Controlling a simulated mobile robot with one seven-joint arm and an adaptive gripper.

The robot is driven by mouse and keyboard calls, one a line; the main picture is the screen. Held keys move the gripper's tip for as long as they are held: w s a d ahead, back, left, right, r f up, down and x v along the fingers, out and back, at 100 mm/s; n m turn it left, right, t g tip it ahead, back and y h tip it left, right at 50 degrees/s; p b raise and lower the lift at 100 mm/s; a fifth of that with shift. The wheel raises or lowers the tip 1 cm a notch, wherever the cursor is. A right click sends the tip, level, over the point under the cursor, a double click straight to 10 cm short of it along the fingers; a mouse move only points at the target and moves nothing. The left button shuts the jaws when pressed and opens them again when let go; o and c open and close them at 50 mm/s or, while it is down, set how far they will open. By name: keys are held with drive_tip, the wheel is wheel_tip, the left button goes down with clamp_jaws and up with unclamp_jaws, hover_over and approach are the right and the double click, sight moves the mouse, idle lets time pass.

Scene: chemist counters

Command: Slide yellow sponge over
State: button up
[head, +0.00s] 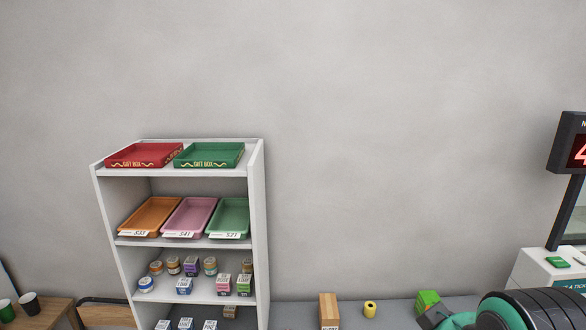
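A small yellow object (370,309) sits on the grey counter at the bottom of the head view, right of centre. It looks rounded with a dark spot on its face; I cannot tell for sure that it is the sponge. My arm's black and teal links fill the bottom right corner, to the right of the yellow object and apart from it in the picture. My gripper's fingers do not show.
A wooden block (328,310) stands left of the yellow object. A green item (428,299) lies right of it, beside my arm. A white shelf (259,220) with trays and small jars stands left. A display sign (571,146) rises at right. Grey counter (397,311) is bare between the items.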

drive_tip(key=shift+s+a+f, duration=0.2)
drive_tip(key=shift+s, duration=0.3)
